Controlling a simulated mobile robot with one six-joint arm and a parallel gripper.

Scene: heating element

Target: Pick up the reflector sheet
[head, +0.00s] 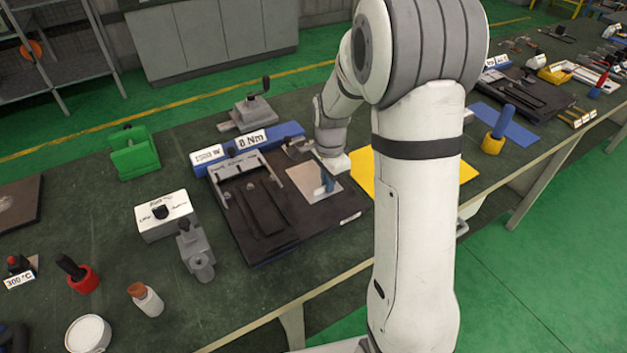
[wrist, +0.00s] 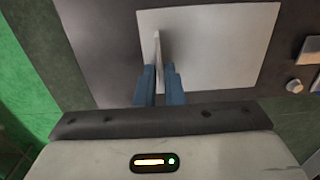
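The reflector sheet, a flat pale grey plate (head: 303,178), lies on the black fixture plate (head: 262,222). In the wrist view the sheet (wrist: 225,45) fills the upper middle, with a thin upright grey tab (wrist: 157,46) on its left part. My gripper (head: 326,184) points down over the sheet. Its two blue fingers (wrist: 160,72) show in the wrist view, with a narrow gap between them. The tab stands at the fingertips, close to the left finger. The gap by the right finger looks empty. Whether the left finger touches the tab is unclear.
A blue bar with "8 Nm" and wattage labels (head: 248,147) runs behind the fixture. A grey clamp (head: 246,112) and green holder (head: 134,153) stand behind. A white box (head: 165,214) and grey tool (head: 195,250) stand left. A yellow sheet (head: 362,170) lies right, partly behind my arm.

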